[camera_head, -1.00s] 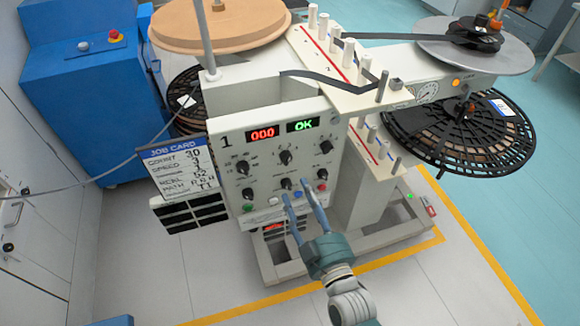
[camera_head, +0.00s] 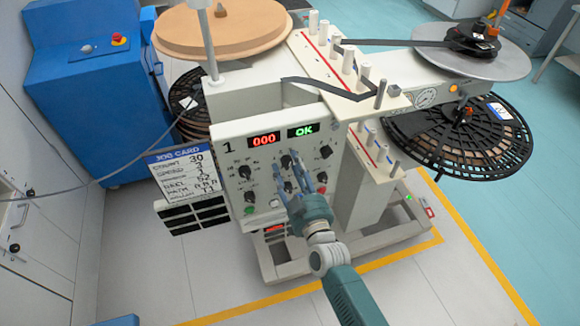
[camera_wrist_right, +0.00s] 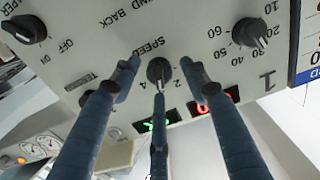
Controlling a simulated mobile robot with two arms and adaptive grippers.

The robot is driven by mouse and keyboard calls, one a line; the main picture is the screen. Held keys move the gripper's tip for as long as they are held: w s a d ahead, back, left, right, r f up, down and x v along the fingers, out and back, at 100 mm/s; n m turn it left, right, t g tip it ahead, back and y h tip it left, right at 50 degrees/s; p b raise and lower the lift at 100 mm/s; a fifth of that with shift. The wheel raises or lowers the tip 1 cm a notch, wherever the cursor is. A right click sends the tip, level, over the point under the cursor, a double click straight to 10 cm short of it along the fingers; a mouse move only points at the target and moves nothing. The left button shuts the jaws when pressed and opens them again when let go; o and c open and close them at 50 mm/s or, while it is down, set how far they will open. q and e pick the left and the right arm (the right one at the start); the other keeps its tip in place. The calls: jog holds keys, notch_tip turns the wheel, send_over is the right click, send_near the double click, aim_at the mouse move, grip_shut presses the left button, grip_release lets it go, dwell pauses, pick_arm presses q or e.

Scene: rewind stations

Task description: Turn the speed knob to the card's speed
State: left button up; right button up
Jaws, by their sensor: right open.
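The speed knob (camera_wrist_right: 158,70) is a dark round knob under the SPEED label in the wrist view. Its pale pointer mark faces down the picture, between the readable 2 and 4. In the head view the same knob (camera_head: 286,161) is the upper middle one. My right gripper (camera_head: 294,168) is open in front of it. In the wrist view the fingers of this gripper (camera_wrist_right: 160,72) stand around the knob; I cannot tell whether they touch it. The job card (camera_head: 180,174) left of the panel reads count 30 and speed 3. My left gripper is not in view.
Other knobs stand close by, such as the count knob (camera_wrist_right: 249,32) and one at the panel's right (camera_head: 326,152). Green and red buttons line the lower panel. The displays (camera_head: 264,139) read 000 and OK. Reels and guide posts project above and to the right.

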jog(key=c, duration=1.1)
jog(key=shift+c, duration=0.2)
jog(key=shift+w+r+m, duration=0.1)
jog(key=shift+m, duration=0.2)
grip_shut()
jog(key=o, duration=1.1)
grip_release()
jog(key=shift+o, duration=0.2)
jog(key=v, duration=1.2)
